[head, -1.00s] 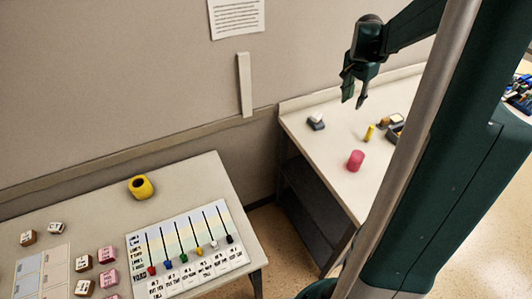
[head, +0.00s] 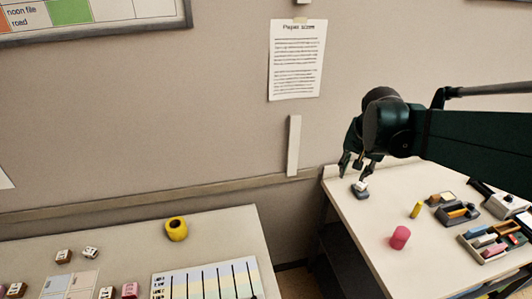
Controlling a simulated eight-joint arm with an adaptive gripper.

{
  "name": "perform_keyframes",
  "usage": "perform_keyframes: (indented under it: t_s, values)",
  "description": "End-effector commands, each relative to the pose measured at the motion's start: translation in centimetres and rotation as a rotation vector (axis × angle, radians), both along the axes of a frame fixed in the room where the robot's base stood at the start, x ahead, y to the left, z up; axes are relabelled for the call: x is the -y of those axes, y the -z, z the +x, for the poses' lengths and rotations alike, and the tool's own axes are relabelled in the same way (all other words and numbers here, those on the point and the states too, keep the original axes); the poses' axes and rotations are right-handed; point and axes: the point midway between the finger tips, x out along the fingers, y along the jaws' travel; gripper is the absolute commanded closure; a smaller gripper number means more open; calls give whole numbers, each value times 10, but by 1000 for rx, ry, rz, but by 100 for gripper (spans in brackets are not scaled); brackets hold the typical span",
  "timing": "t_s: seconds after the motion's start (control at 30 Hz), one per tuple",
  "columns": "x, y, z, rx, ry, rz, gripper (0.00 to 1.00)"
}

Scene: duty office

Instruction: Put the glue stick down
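A small yellow stick (head: 416,210), which may be the glue stick, is on the right-hand table (head: 365,225), apart from my gripper. My gripper (head: 357,170) is at the back left of that table in the picture, pointing down. Its two fingers are spread, and I see nothing held between them. Just below the fingertips in the picture is a small grey block with a white top (head: 361,189). I cannot tell how high the fingers are above it.
A pink cylinder (head: 400,238) stands near the yellow stick. A grey holder (head: 457,214) and a tray of coloured blocks (head: 496,243) lie farther right. The left table bears a yellow ring-like roll (head: 176,229) and a striped chart (head: 205,283). A gap separates the tables.

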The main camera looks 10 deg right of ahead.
Motion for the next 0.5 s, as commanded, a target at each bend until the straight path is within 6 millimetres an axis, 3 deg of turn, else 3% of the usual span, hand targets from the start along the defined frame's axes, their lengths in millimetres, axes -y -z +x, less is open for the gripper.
perform_keyframes:
  t_s: [0.1, 0.5]
  values:
    - [-28, -5, -13, 18, -76, -18, 70]
    - [-107, -10, -55, 83, -324, -82, 70]
